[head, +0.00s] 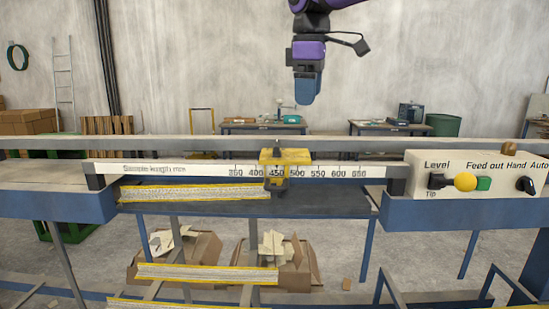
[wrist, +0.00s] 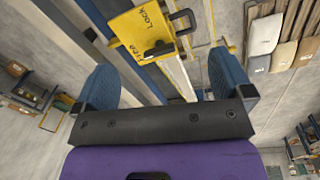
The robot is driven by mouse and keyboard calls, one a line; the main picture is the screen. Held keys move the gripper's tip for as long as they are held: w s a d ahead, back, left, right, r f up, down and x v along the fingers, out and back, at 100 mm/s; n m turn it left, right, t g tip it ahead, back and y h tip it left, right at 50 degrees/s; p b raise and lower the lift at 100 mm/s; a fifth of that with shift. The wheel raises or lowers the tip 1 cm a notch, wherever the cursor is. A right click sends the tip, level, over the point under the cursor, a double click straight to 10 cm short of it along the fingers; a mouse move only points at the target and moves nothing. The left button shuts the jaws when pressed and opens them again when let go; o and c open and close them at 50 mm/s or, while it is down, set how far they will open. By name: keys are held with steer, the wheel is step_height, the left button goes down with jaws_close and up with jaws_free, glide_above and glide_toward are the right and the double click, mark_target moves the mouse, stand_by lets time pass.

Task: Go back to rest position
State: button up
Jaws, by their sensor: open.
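My gripper (head: 309,92) hangs in the air in the upper middle of the head view, above the machine rail and clear of it. In the wrist view its two blue fingers (wrist: 155,90) stand wide apart with nothing between them. Beyond them is a yellow slider (wrist: 148,30) with the words "Lock" and "Free" and a dark handle. In the head view this yellow slider (head: 285,157) sits on the white sample-length scale (head: 210,169), near the 450 mark. My gripper touches neither.
A control panel (head: 478,178) with a yellow knob, a green button and a black switch is at the right. Yellow-edged strips (head: 195,193) lie below the scale. Cardboard boxes (head: 180,262) stand on the floor beneath. The air around my gripper is free.

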steer(key=s+d+m+t, duration=0.1)
steer(key=s+d+m, duration=0.4)
steer(key=s+d, duration=0.4)
steer(key=s+d+f+m+t, duration=0.1)
steer(key=s+d+f+m, duration=0.4)
steer(key=s, duration=0.5)
steer(key=s+d+f+m+t, duration=0.2)
steer(key=s+d+f+m, duration=0.2)
steer(key=s+d+f, duration=0.5)
steer(key=shift+s+f+m, duration=0.4)
steer(key=shift+s+f, duration=0.1)
steer(key=shift+s, duration=0.45)
